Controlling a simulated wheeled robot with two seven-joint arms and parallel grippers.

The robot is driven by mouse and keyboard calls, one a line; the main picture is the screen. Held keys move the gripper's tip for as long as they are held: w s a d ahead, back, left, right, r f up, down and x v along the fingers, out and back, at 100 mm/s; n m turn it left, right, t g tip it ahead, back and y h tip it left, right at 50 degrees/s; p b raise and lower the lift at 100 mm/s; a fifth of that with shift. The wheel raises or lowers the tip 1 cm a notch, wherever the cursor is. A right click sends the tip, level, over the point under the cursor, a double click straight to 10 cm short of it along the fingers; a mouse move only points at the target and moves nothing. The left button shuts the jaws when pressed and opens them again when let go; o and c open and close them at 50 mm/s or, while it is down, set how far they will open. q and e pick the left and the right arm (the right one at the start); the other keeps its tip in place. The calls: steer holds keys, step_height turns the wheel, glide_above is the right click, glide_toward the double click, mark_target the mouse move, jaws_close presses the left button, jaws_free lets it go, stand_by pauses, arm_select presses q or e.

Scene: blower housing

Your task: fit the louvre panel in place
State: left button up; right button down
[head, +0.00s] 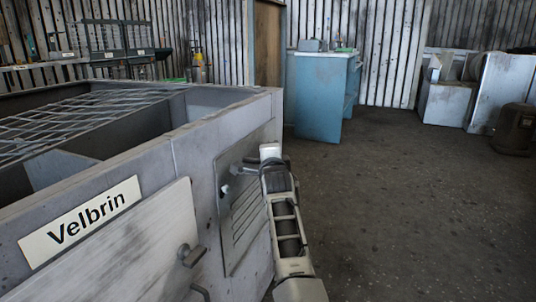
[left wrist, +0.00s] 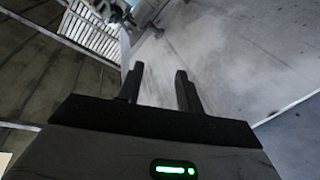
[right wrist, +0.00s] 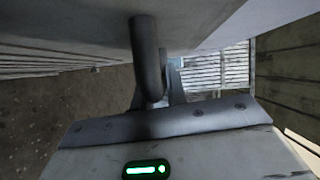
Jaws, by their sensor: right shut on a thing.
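The louvre panel (head: 244,215) is a thin grey plate with slanted slots. In the head view it stands close against the side of the grey blower housing (head: 190,150); I cannot tell whether it sits flush. My right gripper (head: 252,163) is at the panel's upper part, reaching in from the right. In the right wrist view a dark curved handle (right wrist: 147,60) rises between the jaws, and the right gripper is shut on it. My left gripper (left wrist: 160,88) shows only in its wrist view, its two dark fingers apart and empty, facing a grey surface.
A plain panel (head: 120,255) with a handle (head: 190,256) is on the housing below the Velbrin plate (head: 80,220). A mesh grille (head: 70,120) covers part of the housing top. A blue cabinet (head: 318,95) stands behind. The floor (head: 400,210) at right is clear.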

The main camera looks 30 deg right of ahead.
steer(key=shift+w+a+r, duration=0.1)
steer(key=shift+r, duration=0.1)
steer(key=c, duration=1.3)
jaws_free()
steer(key=shift+f, duration=0.15)
steer(key=shift+o, duration=0.5)
steer(key=shift+f, duration=0.2)
steer(key=o, duration=0.3)
steer(key=shift+o, duration=0.2)
steer(key=shift+s+d+r+p, duration=0.2)
steer(key=shift+s+d+p, duration=0.1)
steer(key=shift+p, duration=0.3)
arm_select(q)
steer(key=shift+s+a+f+m+g+y+p, duration=0.1)
steer(key=shift+a+f+m+g+y+p, duration=0.5)
steer(key=shift+p, duration=1)
steer(key=shift+s+a+f+m+g+y+p, duration=0.1)
steer(key=shift+a+f+m+g+y+p, duration=0.45)
steer(key=shift+p, duration=1)
arm_select(e)
steer(key=s+d, duration=0.4)
steer(key=s, duration=0.1)
steer(key=shift+s+d, duration=0.25)
steer(key=shift+d, duration=0.05)
